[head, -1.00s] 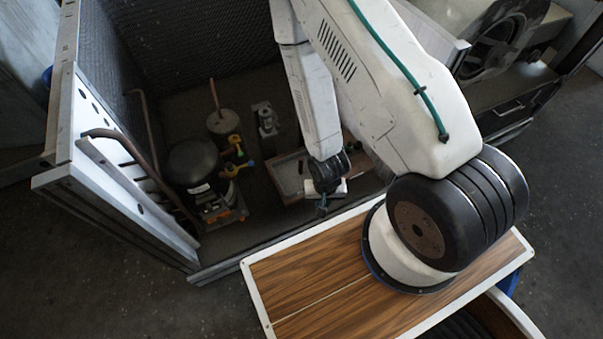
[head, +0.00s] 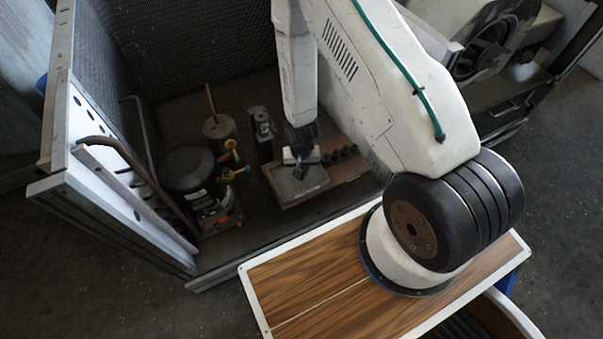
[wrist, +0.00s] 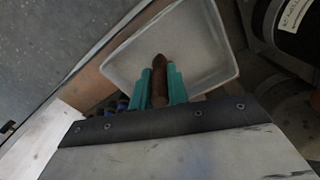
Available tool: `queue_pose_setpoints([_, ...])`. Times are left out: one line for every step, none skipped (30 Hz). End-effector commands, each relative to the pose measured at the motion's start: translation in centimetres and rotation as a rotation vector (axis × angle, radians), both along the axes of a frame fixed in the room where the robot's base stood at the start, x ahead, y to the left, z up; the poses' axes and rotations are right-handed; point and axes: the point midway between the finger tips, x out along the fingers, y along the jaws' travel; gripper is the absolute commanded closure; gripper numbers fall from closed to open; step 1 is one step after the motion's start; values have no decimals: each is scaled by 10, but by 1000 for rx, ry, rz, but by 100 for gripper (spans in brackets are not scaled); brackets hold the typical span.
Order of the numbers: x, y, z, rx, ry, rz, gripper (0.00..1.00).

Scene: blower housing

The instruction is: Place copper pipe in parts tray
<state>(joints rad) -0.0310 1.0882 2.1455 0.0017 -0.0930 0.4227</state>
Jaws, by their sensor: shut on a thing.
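The copper pipe (wrist: 159,75) is a short brown piece between the teal fingers of my gripper (wrist: 160,82) in the wrist view. My gripper is shut on it, and the pipe's tip sticks out past the fingertips. The parts tray (wrist: 222,36), pale grey with a raised rim, lies beyond the pipe in that view. In the head view my gripper (head: 300,170) is over the parts tray (head: 312,187). The pipe is too small and dark to make out there. I cannot tell whether the pipe touches the tray floor.
A black compressor (head: 188,168) stands left of the tray, with yellow-handled valves (head: 232,172) between. A grey-tan cylinder (head: 220,130) and a metal fitting (head: 262,125) stand behind. A row of dark round holes or parts (head: 340,155) lies right of the tray. Bent pipes rise by the left panel.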

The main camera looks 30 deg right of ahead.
Motion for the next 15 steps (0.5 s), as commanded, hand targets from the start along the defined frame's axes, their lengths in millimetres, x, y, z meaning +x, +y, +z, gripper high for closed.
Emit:
queue_pose_setpoints([-2,0,-11,0,4,0,100])
queue_pose_setpoints([-2,0,-15,0,3,1,100])
queue_pose_setpoints([-2,0,-21,0,4,1,100])
queue_pose_setpoints([-1,0,-23,0,3,1,100])
queue_pose_setpoints([-1,0,-25,0,2,1,100])
queue_pose_setpoints([-1,0,-26,0,1,1,100])
queue_pose_setpoints([-1,0,-25,0,1,1,100])
queue_pose_setpoints([-1,0,-25,0,1,1,100])
queue_pose_setpoints([-1,0,-25,0,1,1,100])
queue_pose_setpoints([-1,0,-25,0,1,1,100])
queue_pose_setpoints([-1,0,-25,0,1,1,100])
queue_pose_setpoints([-1,0,-25,0,1,1,100])
queue_pose_setpoints([-1,0,-26,0,1,1,100])
queue_pose_setpoints([-1,0,-27,0,1,1,100])
queue_pose_setpoints([-1,0,-27,0,1,1,75])
